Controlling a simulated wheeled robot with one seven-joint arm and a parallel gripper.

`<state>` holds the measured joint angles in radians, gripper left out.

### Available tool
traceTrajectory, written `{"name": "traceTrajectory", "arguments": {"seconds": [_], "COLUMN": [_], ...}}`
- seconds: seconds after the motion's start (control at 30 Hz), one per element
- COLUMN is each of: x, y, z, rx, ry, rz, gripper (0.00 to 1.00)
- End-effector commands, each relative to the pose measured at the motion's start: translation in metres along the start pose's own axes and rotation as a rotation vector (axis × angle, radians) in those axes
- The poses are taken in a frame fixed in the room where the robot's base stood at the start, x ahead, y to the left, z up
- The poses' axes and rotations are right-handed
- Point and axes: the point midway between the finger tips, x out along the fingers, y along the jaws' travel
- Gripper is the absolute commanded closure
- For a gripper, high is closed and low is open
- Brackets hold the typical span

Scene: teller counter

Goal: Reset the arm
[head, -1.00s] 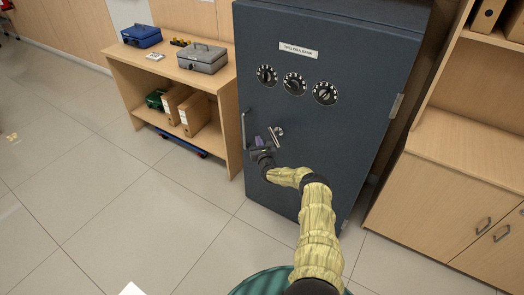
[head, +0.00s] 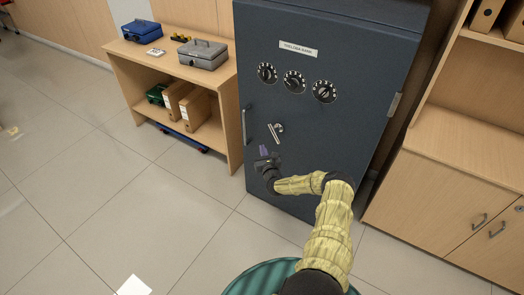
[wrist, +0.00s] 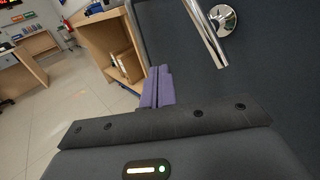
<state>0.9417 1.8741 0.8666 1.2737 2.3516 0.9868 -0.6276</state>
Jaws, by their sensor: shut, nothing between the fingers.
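My gripper (head: 264,151) is in front of the lower part of the dark blue safe door, just below its lever handle (head: 275,131). In the wrist view its purple fingers (wrist: 156,87) are together with nothing between them. They look apart from the chrome handle, which shows at the upper right of the wrist view (wrist: 218,28). My arm in its yellow sleeve bends at the elbow to the right of the gripper. The safe (head: 345,70) has its door closed.
Three dials (head: 294,82) sit above the handle, and a vertical bar (head: 244,126) is at the door's left edge. A wooden shelf (head: 222,88) with cash boxes and binders stands to the left. A wooden cabinet (head: 440,205) is at the right. The tiled floor at left is open.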

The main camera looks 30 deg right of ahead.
Motion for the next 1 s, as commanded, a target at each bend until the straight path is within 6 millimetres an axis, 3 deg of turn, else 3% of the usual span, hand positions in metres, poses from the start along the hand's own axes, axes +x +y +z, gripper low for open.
{"name": "traceTrajectory", "arguments": {"seconds": [0.23, 0.37, 0.47, 0.67, 0.8, 1.0], "x": [0.001, 0.004, 0.006, -0.01, -0.044, -0.107], "y": [0.005, 0.02, 0.05, 0.147, 0.21, 0.271], "z": [0.001, 0.013, 0.037, 0.102, 0.137, 0.17], "rx": [-0.001, -0.024, -0.073, -0.253, -0.404, -0.638], "ry": [0.0, -0.015, -0.043, -0.118, -0.156, -0.188], "rz": [0.009, 0.061, 0.169, 0.532, 0.8, 1.148], "gripper": [1.0, 1.0, 1.0, 1.0, 1.0, 1.0]}}
